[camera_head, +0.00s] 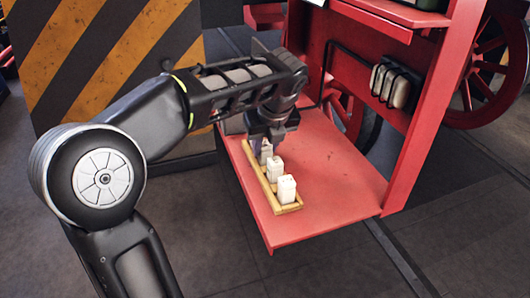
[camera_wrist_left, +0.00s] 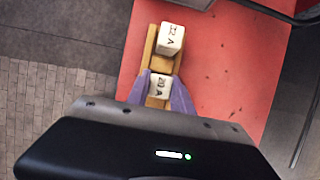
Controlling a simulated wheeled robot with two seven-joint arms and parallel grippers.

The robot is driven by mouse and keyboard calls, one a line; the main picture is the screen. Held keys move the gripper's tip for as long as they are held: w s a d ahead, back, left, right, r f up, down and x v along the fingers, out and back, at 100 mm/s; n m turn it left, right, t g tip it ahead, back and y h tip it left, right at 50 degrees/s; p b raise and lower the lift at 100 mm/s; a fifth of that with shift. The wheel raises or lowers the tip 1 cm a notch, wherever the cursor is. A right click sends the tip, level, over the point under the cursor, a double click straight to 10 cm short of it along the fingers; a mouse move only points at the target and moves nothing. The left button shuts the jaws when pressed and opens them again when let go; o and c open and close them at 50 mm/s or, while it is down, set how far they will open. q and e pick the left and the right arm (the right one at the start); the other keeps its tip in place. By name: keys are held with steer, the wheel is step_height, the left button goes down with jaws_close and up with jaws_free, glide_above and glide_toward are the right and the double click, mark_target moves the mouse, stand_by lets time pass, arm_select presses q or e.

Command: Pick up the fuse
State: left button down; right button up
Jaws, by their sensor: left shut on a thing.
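My left gripper (camera_head: 262,142) points down over the far part of a narrow yellow wooden rack (camera_head: 290,208) on the red shelf. It is shut on a white fuse (camera_head: 266,151). In the left wrist view its purple fingers (camera_wrist_left: 160,90) flank this fuse, marked 20 A (camera_wrist_left: 158,85). I cannot tell whether the fuse is clear of the rack. Another white fuse (camera_wrist_left: 171,39), its marking ending in A, stands beyond it in the rack. My right gripper is out of view.
The red shelf (camera_head: 335,185) is clear right of the rack. A black-and-yellow striped block (camera_head: 110,50) stands behind my left arm. Red spoked wheels (camera_head: 485,65) are behind.

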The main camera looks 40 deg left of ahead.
mark_target(265, 143)
arm_select(q)
steer(key=shift+r, duration=0.1)
step_height(265, 143, up, 5)
steer(key=shift+f, duration=0.1)
step_height(265, 143, up, 5)
steer(key=p, duration=0.2)
steer(key=shift+f+p, duration=0.15)
steer(key=shift+p, duration=0.15)
steer(key=shift+r, duration=0.2)
stand_by(0.5)
